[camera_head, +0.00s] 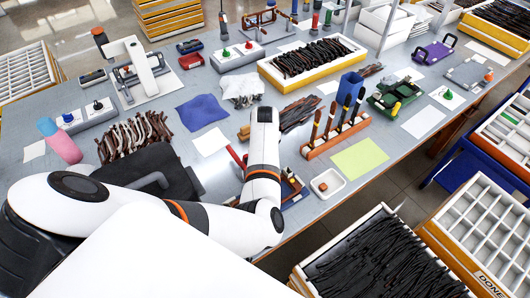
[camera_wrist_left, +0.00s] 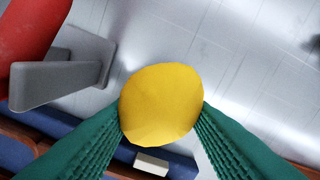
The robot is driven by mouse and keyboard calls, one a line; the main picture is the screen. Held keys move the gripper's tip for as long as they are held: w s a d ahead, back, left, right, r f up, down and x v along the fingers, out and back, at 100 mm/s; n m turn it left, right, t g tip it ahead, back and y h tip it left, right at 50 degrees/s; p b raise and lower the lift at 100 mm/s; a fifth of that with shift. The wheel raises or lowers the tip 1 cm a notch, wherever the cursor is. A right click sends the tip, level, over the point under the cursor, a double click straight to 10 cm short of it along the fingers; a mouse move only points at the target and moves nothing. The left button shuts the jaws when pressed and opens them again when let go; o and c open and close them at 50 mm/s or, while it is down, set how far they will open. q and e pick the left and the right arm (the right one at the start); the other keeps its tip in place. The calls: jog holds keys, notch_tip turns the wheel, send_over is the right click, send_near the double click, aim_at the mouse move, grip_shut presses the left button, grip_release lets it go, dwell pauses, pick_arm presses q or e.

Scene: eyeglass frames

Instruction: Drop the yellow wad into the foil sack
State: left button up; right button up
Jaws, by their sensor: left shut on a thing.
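The yellow wad (camera_wrist_left: 161,104) is round and smooth. It sits between the green-padded fingers of my left gripper (camera_wrist_left: 161,116) in the left wrist view, and the gripper is shut on it. In the head view my left arm comes in from the left and bends up over the table; its fingers and the wad are hidden there. A crumpled silvery-white bag (camera_head: 243,88), which looks like the foil sack, lies on the table beyond the arm's end. Its opening is not clear. My right gripper is in neither view.
A blue cloth (camera_head: 203,111) lies left of the sack. A yellow tray of dark strips (camera_head: 312,62) stands behind it, and a tool rack (camera_head: 335,136) stands to the right. A grey bracket (camera_wrist_left: 62,80) and a red object (camera_wrist_left: 30,35) show close to the left gripper.

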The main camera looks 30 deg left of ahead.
pick_arm(q)
jog(key=shift+f, duration=0.15)
jog(key=o, duration=1)
jog(key=shift+r, duration=0.2)
